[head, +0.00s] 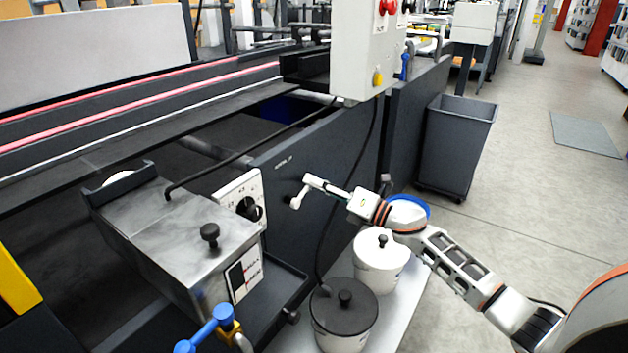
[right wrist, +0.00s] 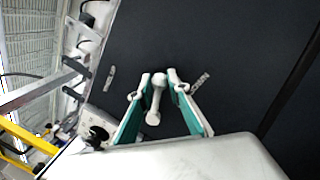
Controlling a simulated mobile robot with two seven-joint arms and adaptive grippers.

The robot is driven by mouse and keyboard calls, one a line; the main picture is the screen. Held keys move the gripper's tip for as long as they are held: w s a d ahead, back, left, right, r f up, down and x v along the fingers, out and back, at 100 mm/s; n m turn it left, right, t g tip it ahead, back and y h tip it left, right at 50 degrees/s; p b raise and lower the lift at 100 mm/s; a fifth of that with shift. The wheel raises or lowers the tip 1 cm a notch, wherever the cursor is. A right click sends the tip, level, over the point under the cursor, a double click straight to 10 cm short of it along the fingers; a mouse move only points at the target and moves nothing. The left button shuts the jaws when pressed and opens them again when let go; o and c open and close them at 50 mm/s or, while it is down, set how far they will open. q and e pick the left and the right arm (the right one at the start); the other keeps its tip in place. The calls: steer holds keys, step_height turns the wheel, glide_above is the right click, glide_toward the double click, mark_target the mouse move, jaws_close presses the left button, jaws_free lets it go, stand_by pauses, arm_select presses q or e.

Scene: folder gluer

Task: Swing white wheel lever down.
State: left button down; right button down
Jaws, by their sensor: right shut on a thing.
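The white wheel lever (head: 297,200) is a small white handle with a rounded knob, on the dark side panel of the machine. It hangs slantwise, knob to the lower left, in the head view. My right gripper (head: 314,184) reaches it from the right and is shut on its upper part. In the right wrist view the lever (right wrist: 153,108) lies between the two teal-padded fingers of the gripper (right wrist: 160,88). The fingers hide part of the lever and its mount. My left gripper is not in view.
A metal glue unit (head: 185,245) with a white dial plate stands left of the lever. A black-lidded pot (head: 343,318) and a white pot (head: 380,264) stand below my right arm. A grey control box (head: 355,50) hangs above. A dark bin (head: 455,150) stands behind right.

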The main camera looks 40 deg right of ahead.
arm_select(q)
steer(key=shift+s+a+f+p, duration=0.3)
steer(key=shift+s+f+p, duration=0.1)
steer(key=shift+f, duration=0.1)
arm_select(e)
steer(key=f+m, duration=0.1)
steer(key=m, duration=0.1)
steer(key=f+m+h, duration=0.1)
steer(key=f+m, duration=0.1)
steer(key=m, duration=0.1)
steer(key=shift+d+t, duration=0.2)
steer(key=shift+t, duration=0.2)
steer(key=shift+m, duration=0.3)
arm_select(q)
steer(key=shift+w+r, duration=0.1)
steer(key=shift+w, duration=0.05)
arm_select(e)
steer(key=shift+f, duration=0.1)
steer(key=c, duration=1.9)
jaws_free()
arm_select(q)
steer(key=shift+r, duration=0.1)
